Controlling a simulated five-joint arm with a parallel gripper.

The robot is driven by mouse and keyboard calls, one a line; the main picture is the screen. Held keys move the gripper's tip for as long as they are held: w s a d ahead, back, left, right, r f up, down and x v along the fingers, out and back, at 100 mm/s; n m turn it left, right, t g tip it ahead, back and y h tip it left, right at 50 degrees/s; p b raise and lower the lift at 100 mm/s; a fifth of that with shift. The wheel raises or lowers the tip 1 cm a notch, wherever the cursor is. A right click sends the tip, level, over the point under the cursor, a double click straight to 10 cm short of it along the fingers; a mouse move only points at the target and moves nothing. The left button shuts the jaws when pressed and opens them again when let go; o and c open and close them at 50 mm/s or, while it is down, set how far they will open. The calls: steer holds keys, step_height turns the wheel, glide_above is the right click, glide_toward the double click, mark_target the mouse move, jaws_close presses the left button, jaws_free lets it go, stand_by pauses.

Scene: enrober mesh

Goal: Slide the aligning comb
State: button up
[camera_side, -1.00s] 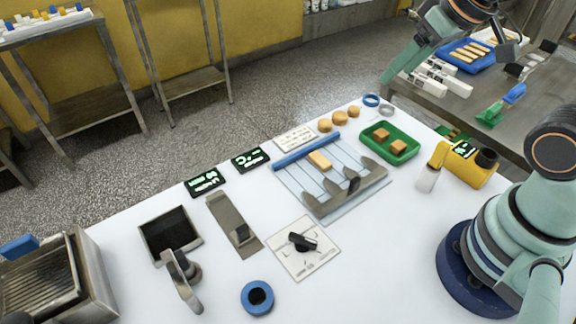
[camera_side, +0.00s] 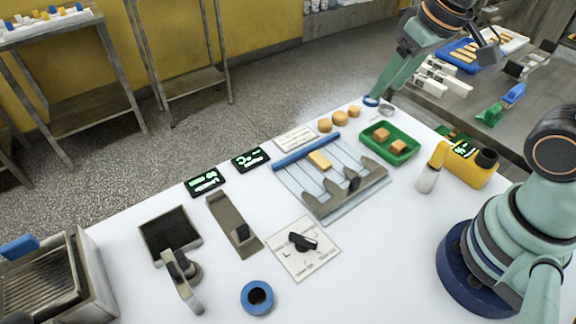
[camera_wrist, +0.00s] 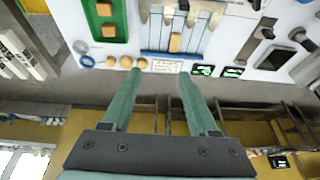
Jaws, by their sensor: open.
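The aligning comb (camera_side: 330,201) is a grey metal bar with rounded teeth and a black knob (camera_side: 353,184). It lies across the front part of a pale lane plate (camera_side: 300,181) with a blue bar (camera_side: 305,151) at its back edge. One tan piece (camera_side: 319,160) sits in the lanes behind the comb. The comb also shows at the top of the wrist view (camera_wrist: 184,13). My gripper (camera_side: 378,96) is raised near the table's far edge, well apart from the comb. In the wrist view its two fingers (camera_wrist: 160,78) are spread with nothing between them.
A green tray (camera_side: 407,155) with two brown pieces stands right of the plate. Several round tan pieces (camera_side: 340,118) and rings (camera_side: 387,110) lie behind. A dial card (camera_side: 318,262), a scraper plate (camera_side: 222,213) and a yellow device (camera_side: 470,168) stand around. The white front surface is mostly clear.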

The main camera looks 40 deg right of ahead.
mark_target(356, 179)
steer(key=a+f+g, duration=0.1)
steer(key=f, duration=0.5)
steer(key=a+f+g, duration=0.1)
steer(key=a+f, duration=0.1)
steer(key=f, duration=0.4)
steer(key=s+a+f+g, duration=0.1)
steer(key=a+f+g, duration=0.1)
steer(key=f, duration=0.5)
steer(key=shift+f, duration=0.1)
jaws_close()
stand_by(1.1)
